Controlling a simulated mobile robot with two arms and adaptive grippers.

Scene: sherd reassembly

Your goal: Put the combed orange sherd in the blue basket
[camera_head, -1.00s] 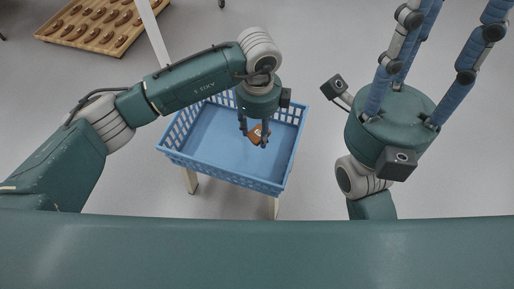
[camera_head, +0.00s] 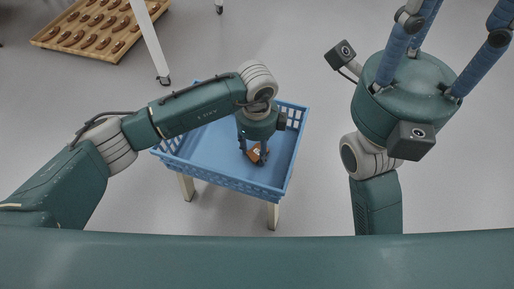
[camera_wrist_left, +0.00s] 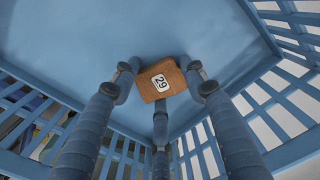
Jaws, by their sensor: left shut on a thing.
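The orange-brown sherd (camera_head: 255,154) is in the left gripper, within the walls of the blue basket (camera_head: 222,177). In the left wrist view the sherd (camera_wrist_left: 162,80) is a small squarish piece with a white label reading 29; combing is not clear. My left gripper (camera_head: 254,158) points down inside the basket, its blue fingers (camera_wrist_left: 160,95) closed around the sherd's edges. Whether the sherd touches the basket floor I cannot tell. My right gripper (camera_head: 440,35) is at the upper right, away from the basket, its blue fingers spread apart; their tips are out of frame.
The basket has lattice walls and stands on pale legs (camera_head: 272,215). A wooden tray (camera_head: 92,55) with several brown pieces is at the upper left. A white table leg (camera_head: 152,45) stands near it. Grey floor is clear around the basket.

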